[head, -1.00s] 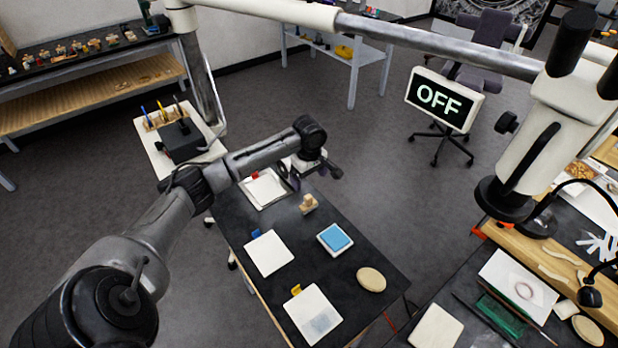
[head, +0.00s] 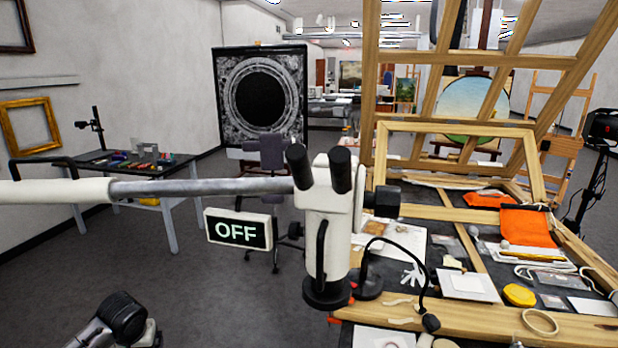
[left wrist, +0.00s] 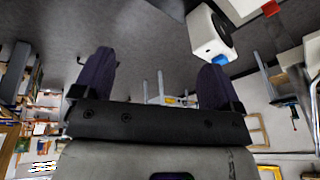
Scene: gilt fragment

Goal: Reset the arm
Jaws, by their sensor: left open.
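My left arm shows in the head view only as dark and grey links at the bottom left edge. Its gripper is out of that view. In the left wrist view my left gripper (left wrist: 154,76) is open, with its two dark fingers wide apart and nothing held between them. The grey floor lies beyond the fingers. My right arm and right gripper are not in view.
A white microscope (head: 328,225) on a long horizontal boom stands mid-view, with an OFF sign (head: 238,231) beside it. A cluttered workbench with a wooden frame (head: 455,127) fills the right. A side table (head: 130,163) stands left. Floor shows between.

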